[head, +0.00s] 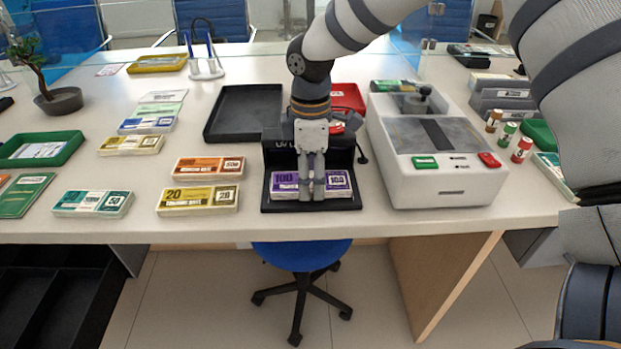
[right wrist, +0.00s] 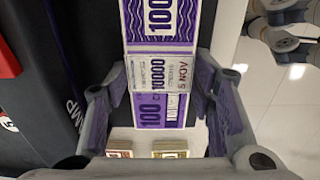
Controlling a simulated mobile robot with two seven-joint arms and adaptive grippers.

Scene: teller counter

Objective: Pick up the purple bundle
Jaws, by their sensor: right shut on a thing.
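The purple bundle (head: 284,186) of banknotes lies on the front ledge of a black UV lamp stand (head: 280,158). Its "100" ends show on both sides of my right gripper (head: 312,194), which hides its middle. My right gripper points down and is shut across the bundle. In the right wrist view, the bundle (right wrist: 163,52) with its white "10000" band runs between the two fingers (right wrist: 165,95). I cannot see it lifted off the ledge. My left gripper is not in view.
Orange (head: 208,167) and yellow (head: 198,200) bundles lie left of the stand. A white counting machine (head: 440,180) stands close on the right. A black tray (head: 244,113) and a red tray (head: 347,97) are behind. The counter's front edge is just before the stand.

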